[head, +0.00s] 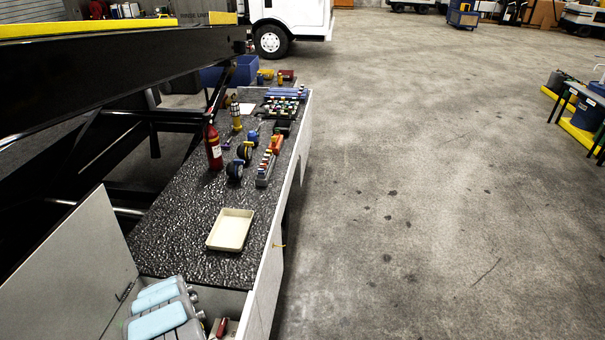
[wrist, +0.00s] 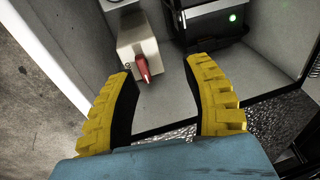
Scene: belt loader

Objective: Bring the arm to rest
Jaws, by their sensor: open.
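My gripper (wrist: 165,78) shows in the wrist view with its two yellow ribbed fingers spread apart. Nothing is held between them. Beyond the fingertips is a pale box (wrist: 137,38) with a red lever (wrist: 142,68) on its front. The lever appears in the gap between the fingers, nearer the left one, and I see no contact. In the head view I cannot make out the fingers. Light blue and grey parts at the bottom left, over an open compartment, may be my own arm.
A black unit (wrist: 216,20) with a green light stands right of the box, between pale walls. In the head view, a dark speckled deck (head: 180,225) carries a cream tray (head: 231,230), a red extinguisher (head: 213,147) and several tools. The concrete floor (head: 420,200) to the right is clear.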

